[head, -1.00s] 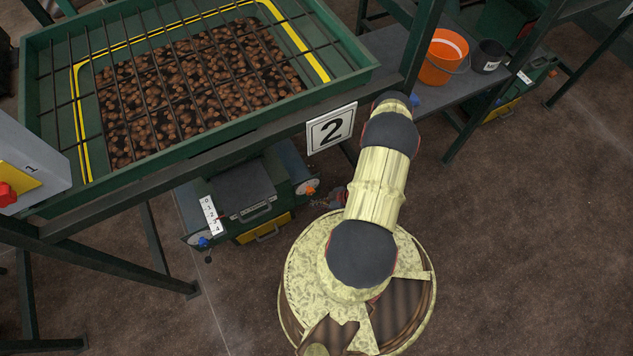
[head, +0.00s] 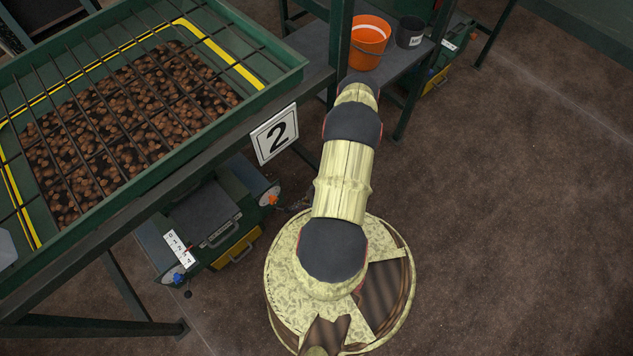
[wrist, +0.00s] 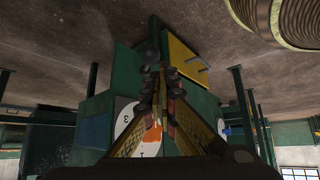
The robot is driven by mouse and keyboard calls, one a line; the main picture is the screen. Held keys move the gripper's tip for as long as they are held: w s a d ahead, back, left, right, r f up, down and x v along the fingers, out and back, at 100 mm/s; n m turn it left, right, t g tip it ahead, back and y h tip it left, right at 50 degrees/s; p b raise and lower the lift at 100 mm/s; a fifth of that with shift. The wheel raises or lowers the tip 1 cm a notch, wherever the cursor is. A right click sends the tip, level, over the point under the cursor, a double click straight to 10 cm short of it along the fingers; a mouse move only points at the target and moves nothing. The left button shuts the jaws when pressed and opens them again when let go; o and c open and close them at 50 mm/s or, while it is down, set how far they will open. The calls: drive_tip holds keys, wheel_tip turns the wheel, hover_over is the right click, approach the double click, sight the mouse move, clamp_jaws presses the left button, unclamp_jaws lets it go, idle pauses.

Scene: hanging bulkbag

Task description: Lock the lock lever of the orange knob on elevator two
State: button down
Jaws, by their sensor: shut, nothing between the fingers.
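The number 2 sign (head: 275,133) hangs on the green frame above the elevator two box (head: 205,212). The orange knob (head: 268,199) sits on a pale round dial on the box's right end. In the wrist view, the orange knob (wrist: 152,133) shows behind and between my fingers, on a white dial with numerals. Its lock lever is too small and partly hidden to make out. My gripper (wrist: 160,76) is shut and empty, in front of the dial. In the head view, my gripper (head: 296,205) is just right of the knob, partly hidden by my arm. I cannot tell whether it touches.
A blue knob (head: 178,278) and numbered white strip (head: 179,248) are at the box's left end. The grated tray (head: 265,82) of brown lumps stands above. An orange bucket (head: 369,45) and dark bucket (head: 410,32) stand on the right shelf. Floor to the right is clear.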

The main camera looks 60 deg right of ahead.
drive_tip(key=s+d, duration=0.4)
drive_tip(key=s, duration=0.4)
drive_tip(key=shift+s+d, duration=0.2)
drive_tip(key=shift+d, duration=0.2)
